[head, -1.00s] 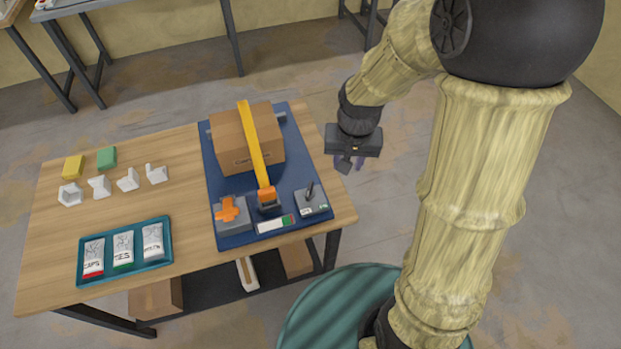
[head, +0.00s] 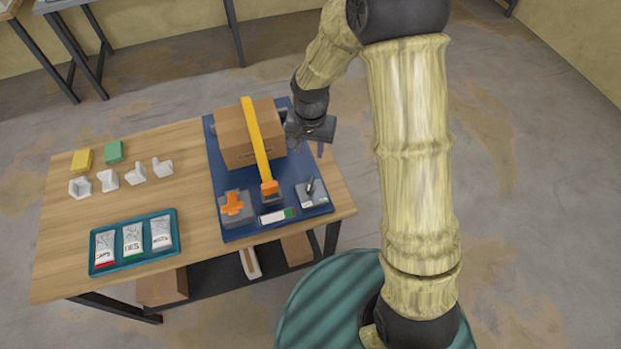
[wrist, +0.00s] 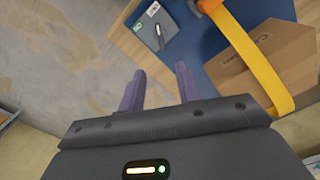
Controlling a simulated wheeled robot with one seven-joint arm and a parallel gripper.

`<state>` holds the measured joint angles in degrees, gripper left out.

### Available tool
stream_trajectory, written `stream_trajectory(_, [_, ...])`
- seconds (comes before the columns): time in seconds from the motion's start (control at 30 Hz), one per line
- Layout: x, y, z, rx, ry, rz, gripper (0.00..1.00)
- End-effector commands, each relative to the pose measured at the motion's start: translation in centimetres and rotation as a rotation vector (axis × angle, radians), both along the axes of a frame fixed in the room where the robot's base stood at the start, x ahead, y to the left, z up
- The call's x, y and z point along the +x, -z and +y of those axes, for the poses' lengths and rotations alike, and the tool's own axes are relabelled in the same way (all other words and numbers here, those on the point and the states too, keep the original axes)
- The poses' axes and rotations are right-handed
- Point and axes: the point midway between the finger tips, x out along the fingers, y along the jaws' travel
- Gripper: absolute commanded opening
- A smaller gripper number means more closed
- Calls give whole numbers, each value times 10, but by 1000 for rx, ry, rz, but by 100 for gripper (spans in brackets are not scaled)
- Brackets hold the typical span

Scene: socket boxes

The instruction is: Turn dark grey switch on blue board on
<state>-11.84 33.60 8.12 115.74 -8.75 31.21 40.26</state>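The blue board (head: 220,168) lies on the right part of the wooden table. At its front right corner is a grey box with a dark grey switch lever (head: 310,185), standing up and tilted; the lever also shows in the wrist view (wrist: 158,36). An orange cross-shaped handle (head: 233,204) on a grey base is at the board's front left. My gripper (head: 308,145) is beyond the switch, near the board's right edge, apart from it. In the wrist view its two purple fingers (wrist: 158,88) are spread with nothing between them.
A cardboard box (head: 232,137) under a yellow strap (head: 255,140) stands on the board beside my gripper. A teal tray (head: 176,249) with several packets, white brackets and two coloured blocks lie on the left of the table (head: 60,240).

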Motion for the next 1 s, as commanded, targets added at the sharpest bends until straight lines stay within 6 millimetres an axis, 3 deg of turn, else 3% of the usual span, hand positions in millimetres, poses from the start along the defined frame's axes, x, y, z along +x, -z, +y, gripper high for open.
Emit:
stream_trajectory(0.4, [-2,64,2,-1,-6,4,34])
stream_trajectory(1.0, [-1,144,1,0,-4,2,34])
